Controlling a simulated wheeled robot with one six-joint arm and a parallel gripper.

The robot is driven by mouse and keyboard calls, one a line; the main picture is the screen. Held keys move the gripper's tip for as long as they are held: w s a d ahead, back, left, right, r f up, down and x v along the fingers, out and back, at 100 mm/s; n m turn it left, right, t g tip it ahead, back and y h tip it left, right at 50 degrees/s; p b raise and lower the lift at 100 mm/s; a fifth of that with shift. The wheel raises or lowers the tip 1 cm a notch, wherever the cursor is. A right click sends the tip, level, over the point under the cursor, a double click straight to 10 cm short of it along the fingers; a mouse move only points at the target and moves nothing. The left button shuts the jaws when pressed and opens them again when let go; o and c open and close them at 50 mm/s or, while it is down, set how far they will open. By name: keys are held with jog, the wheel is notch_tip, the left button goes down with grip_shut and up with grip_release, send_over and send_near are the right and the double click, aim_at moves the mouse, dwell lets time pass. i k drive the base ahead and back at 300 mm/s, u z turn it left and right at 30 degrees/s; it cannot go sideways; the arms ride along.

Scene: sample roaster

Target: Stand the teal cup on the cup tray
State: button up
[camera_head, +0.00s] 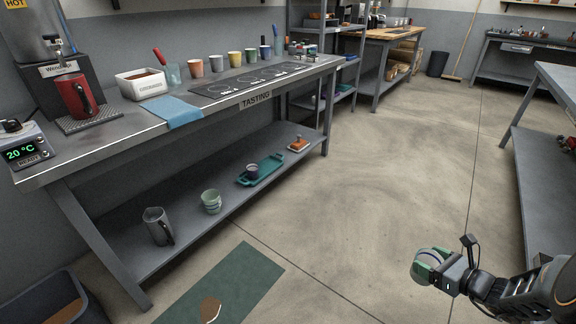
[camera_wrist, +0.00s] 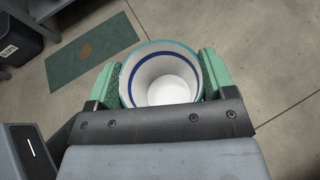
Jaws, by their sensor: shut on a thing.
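The cup (camera_wrist: 170,88) is in my gripper, with a teal rim, white inside and a dark blue band below the rim. It is empty, and its mouth faces the wrist camera. My gripper (camera_wrist: 158,78) is shut on it, a green pad on each side. In the head view my gripper (camera_head: 434,266) is at the lower right, over open floor, and the cup is mostly hidden between the pads. A teal tray (camera_head: 274,162) lies on the lower shelf of the tasting bench, far left of my gripper. A small dark cup (camera_head: 252,171) stands on it.
The lower shelf (camera_head: 185,206) also holds a grey jug (camera_head: 157,226), stacked green cups (camera_head: 211,201) and a small orange-brown item (camera_head: 298,144). Several cups stand on the bench above, behind a black mat (camera_head: 240,82). A green floor mat (camera_head: 232,280) lies before the bench.

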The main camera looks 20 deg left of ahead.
aim_at(269, 166)
jog(key=z, duration=0.15)
jog(key=i, duration=1.55)
jog(key=u, duration=0.75)
jog(key=i, duration=0.9)
jog(key=u, duration=1.65)
jog(key=i, duration=1.15)
jog(key=u, duration=0.05)
